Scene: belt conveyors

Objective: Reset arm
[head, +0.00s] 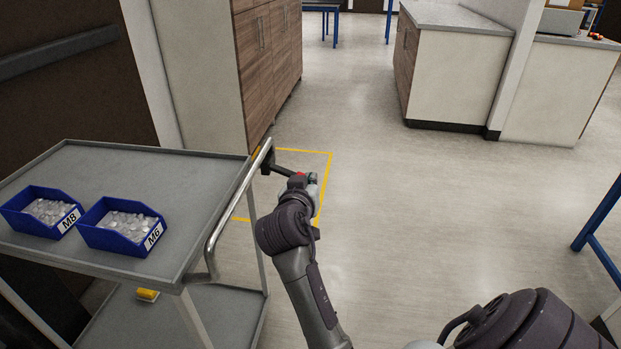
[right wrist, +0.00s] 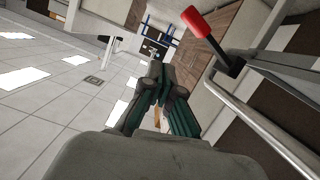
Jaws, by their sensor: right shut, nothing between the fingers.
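My right arm reaches forward in the head view, with its gripper (head: 308,183) beside the front rail of the grey cart (head: 150,171). The right wrist view shows the gripper's dark fingers (right wrist: 155,74) closed together with nothing between them. A black lever with a red grip (right wrist: 204,22) stands beside the fingers in that view, apart from them. In the head view the lever (head: 280,170) runs from the cart's rail toward the gripper, and its red end is partly hidden. My left gripper is not in view.
Two blue bins of small parts, M8 (head: 32,222) and M6 (head: 112,238), sit on the cart top. A metal push rail (head: 226,215) edges the cart. Wooden cabinets (head: 268,50) stand ahead left and a counter (head: 450,75) ahead right. The floor between is clear.

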